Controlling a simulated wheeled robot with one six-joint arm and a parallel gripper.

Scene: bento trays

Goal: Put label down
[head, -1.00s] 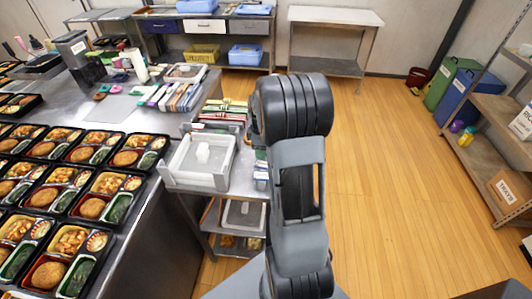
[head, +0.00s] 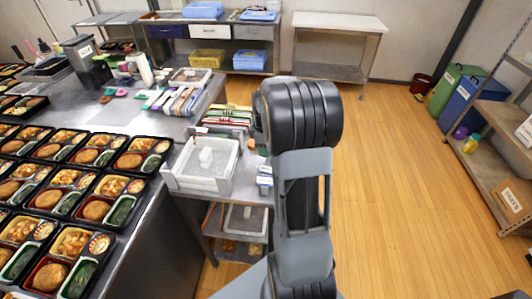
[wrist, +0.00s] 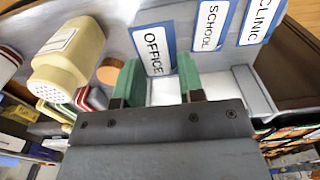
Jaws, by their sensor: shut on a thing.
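My gripper (wrist: 160,82) shows in the wrist view, with two green finger pads shut on the white, blue-edged label reading OFFICE (wrist: 154,45). The label stands up between the pads, and I cannot tell whether its lower edge touches anything. The labels reading SCHOOL (wrist: 208,25) and CLINIC (wrist: 262,20) lie to its right on a grey surface, apart from the pads. In the head view my arm hides the gripper and the held label. Small blue-and-white pieces (head: 264,181) show just left of my arm there.
A cream shaker (wrist: 70,55) and an orange disc (wrist: 110,72) are left of the gripper. In the head view, a white tray (head: 178,183) stands on the side table beside the steel counter of bento trays (head: 75,245).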

